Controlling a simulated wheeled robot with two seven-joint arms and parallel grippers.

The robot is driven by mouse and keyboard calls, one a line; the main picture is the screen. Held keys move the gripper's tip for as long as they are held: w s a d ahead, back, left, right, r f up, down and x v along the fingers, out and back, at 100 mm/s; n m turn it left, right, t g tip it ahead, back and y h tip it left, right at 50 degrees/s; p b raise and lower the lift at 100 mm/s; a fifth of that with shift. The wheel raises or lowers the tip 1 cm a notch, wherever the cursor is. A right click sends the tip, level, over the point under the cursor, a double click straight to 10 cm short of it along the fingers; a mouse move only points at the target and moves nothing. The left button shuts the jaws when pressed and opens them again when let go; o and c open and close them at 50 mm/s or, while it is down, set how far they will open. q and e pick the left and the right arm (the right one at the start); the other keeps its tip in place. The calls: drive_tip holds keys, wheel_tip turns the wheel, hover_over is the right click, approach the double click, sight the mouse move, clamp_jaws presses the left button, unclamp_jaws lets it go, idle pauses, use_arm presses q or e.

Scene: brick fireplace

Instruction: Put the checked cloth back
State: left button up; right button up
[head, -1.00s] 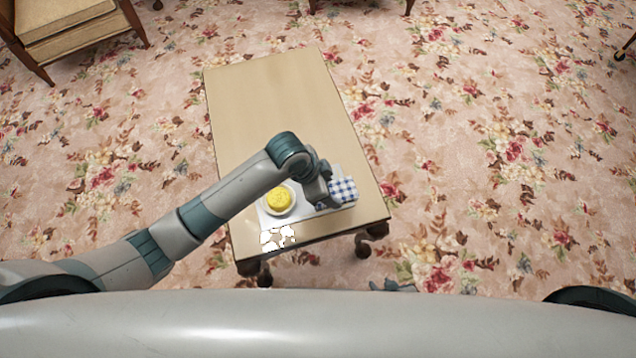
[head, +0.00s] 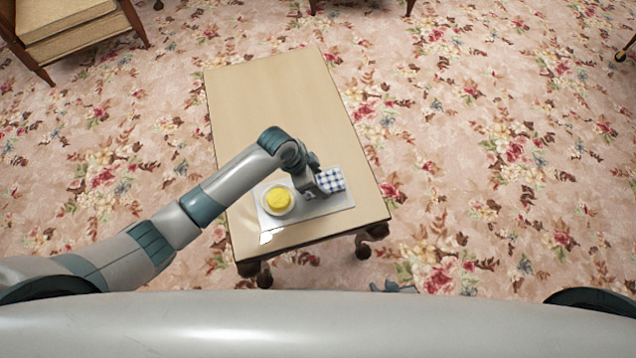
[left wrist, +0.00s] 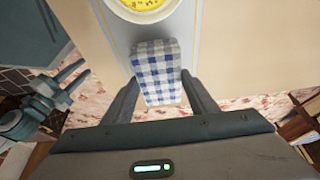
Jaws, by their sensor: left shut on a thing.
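The blue-and-white checked cloth (head: 330,180) is a folded block over the back right part of a pale grey mat (head: 325,207) on the table. My left gripper (head: 318,185) is shut on it. In the left wrist view the cloth (left wrist: 158,72) sits between the two fingers (left wrist: 160,85). Whether it touches the mat is hard to tell. My right gripper (head: 391,286) barely shows above my body, off the table's front; in the left wrist view its fingers (left wrist: 70,80) look apart and empty.
A white dish (head: 279,213) with a round yellow thing (head: 278,199) stands left of the cloth on the mat. The long wooden table (head: 265,95) is bare toward the back. A wooden chair (head: 75,30) stands far left on the flowered carpet.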

use_arm(q)
wheel_tip(320, 180, down, 2)
drive_tip(key=shift+f, duration=0.15)
use_arm(e)
drive_tip(key=shift+s+d, duration=0.1)
use_arm(q)
drive_tip(key=o, duration=0.9)
drive_tip(key=shift+a, duration=0.1)
use_arm(e)
drive_tip(key=shift+w, duration=0.4)
use_arm(q)
drive_tip(key=shift+s+a+r, duration=0.1)
drive_tip(key=shift+a+r, duration=0.05)
drive_tip(key=shift+r, duration=0.55)
drive_tip(key=v, duration=1)
drive_tip(key=shift+s+a+r+p, duration=0.1)
drive_tip(key=shift+a+r+p, duration=0.05)
drive_tip(key=shift+r+p, duration=0.15)
use_arm(e)
drive_tip(key=shift+s+a+r, duration=0.15)
drive_tip(key=shift+a, duration=0.3)
